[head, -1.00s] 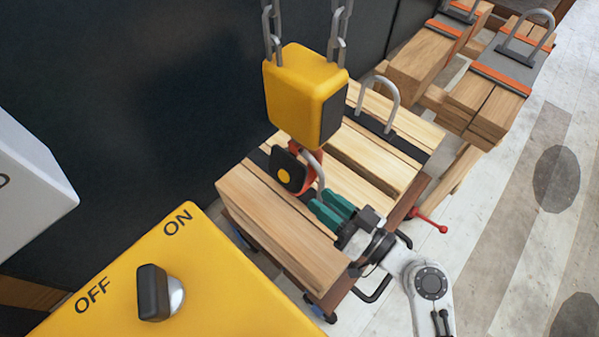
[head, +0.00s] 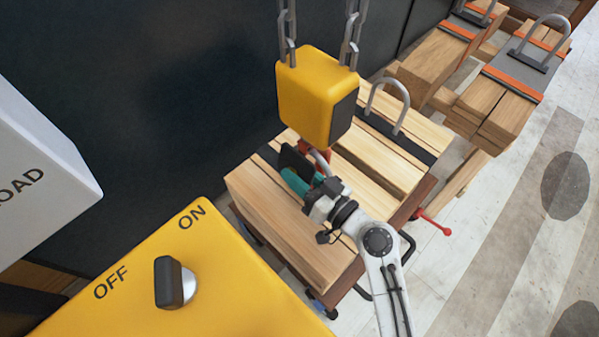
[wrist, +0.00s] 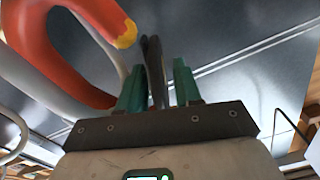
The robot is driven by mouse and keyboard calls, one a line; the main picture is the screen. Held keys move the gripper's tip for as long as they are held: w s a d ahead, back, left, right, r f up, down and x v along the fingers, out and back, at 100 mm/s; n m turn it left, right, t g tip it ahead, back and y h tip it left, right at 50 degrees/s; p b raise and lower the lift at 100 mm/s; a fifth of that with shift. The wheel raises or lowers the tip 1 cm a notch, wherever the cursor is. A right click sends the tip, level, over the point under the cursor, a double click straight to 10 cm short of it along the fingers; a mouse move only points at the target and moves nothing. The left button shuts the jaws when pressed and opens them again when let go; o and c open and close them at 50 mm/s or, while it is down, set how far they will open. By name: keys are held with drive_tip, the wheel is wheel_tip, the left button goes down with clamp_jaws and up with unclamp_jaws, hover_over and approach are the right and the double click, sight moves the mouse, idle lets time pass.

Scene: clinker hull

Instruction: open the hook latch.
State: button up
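The hook (head: 318,155) hangs below a yellow hoist block (head: 305,95) and is mostly hidden by the block and my gripper. In the wrist view the orange hook (wrist: 60,50) has a yellow tip and curves around a grey lifting loop (wrist: 25,80). The black latch plate (head: 290,162) is in front of the hook; in the wrist view it shows edge-on as a dark thin latch (wrist: 155,70). My gripper (head: 293,181) has its teal fingers at the latch. In the wrist view the gripper (wrist: 158,88) is open, one finger each side of the latch, with a gap at the right.
Stacked timber (head: 290,230) with another grey loop (head: 390,100) lies under the hook on a cart. Chains (head: 350,35) rise from the block. A yellow ON/OFF switch box (head: 215,290) stands in front, a white LOAD box (head: 40,150) at left. Open floor is at right.

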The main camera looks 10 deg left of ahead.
clamp_jaws()
drive_tip(key=shift+s+a+r, duration=0.1)
drive_tip(key=shift+r, duration=0.05)
idle(0.4)
wheel_tip(320, 180, up, 10)
drive_tip(key=s+a+m+p, duration=0.1)
drive_tip(key=s+m+p, duration=0.1)
drive_tip(key=m+p, duration=1.1)
drive_tip(key=shift+a+f+m, duration=0.2)
drive_tip(key=shift+a+m, duration=0.1)
drive_tip(key=shift+m, duration=2.3)
